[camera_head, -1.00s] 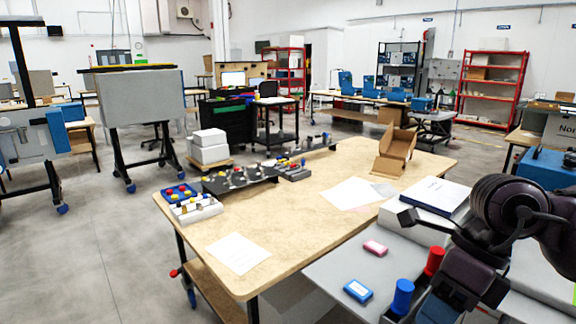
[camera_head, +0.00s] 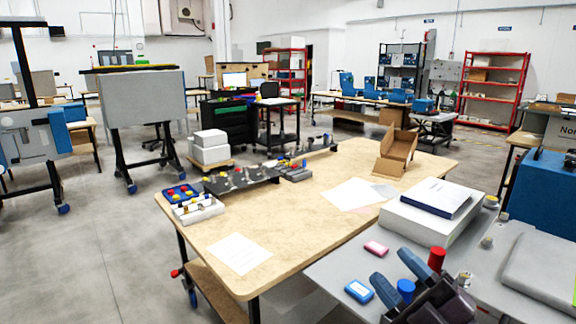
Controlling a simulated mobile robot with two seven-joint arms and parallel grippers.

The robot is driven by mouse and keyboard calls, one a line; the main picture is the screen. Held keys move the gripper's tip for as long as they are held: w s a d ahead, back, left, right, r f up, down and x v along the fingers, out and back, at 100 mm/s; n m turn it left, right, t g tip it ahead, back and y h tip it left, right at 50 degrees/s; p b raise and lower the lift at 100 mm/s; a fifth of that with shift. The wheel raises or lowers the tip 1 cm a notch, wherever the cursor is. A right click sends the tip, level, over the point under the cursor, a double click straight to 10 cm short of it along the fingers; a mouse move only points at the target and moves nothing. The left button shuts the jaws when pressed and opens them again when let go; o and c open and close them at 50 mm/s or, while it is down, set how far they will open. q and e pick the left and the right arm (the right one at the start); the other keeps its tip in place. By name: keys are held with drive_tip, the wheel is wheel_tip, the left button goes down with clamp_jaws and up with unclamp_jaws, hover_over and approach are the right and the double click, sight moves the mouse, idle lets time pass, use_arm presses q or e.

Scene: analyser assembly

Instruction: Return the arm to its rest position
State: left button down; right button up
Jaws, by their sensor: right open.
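My right gripper (camera_head: 389,265) is at the bottom edge, right of centre, with its two dark fingers spread apart and nothing between them that it grips. It points up and left over the grey worktop (camera_head: 335,262). A blue cylinder (camera_head: 406,288) shows between the fingers, partly hidden by the gripper. A red cylinder (camera_head: 437,258) stands just to the right of the fingers. The rest of my right arm is mostly out of view. My left gripper is not in view.
A blue-and-white box (camera_head: 359,291) and a pink box (camera_head: 376,248) lie left of the gripper. A book (camera_head: 437,198) lies on a white box (camera_head: 420,222) behind. The wooden table (camera_head: 290,222) holds an open carton (camera_head: 396,153), papers and parts; its middle is mostly clear.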

drive_tip(key=s+d+f+m+g+h, duration=0.1)
drive_tip(key=d+f+m+g+h, duration=0.1)
drive_tip(key=d+f+m+h, duration=0.45)
drive_tip(key=s+d+f+m+g+h, duration=0.15)
drive_tip(key=d+f+m+h, duration=0.25)
drive_tip(key=f+m+h, duration=0.5)
drive_tip(key=s+d+f+m+g, duration=0.1)
drive_tip(key=s+f+m+g, duration=0.1)
drive_tip(key=s+f+g, duration=0.55)
drive_tip(key=s+d+f+m+g, duration=0.15)
drive_tip(key=s+f+g, duration=0.25)
drive_tip(key=s+f, duration=0.6)
drive_tip(key=w+f+t+y, duration=0.1)
drive_tip(key=w+f+t, duration=0.4)
drive_tip(key=f+t, duration=0.2)
drive_tip(key=shift+a+f+t, duration=0.3)
drive_tip(key=shift+f+t, duration=0.1)
drive_tip(key=shift+f, duration=0.05)
drive_tip(key=shift+w+y, duration=0.1)
drive_tip(key=shift+y, duration=0.15)
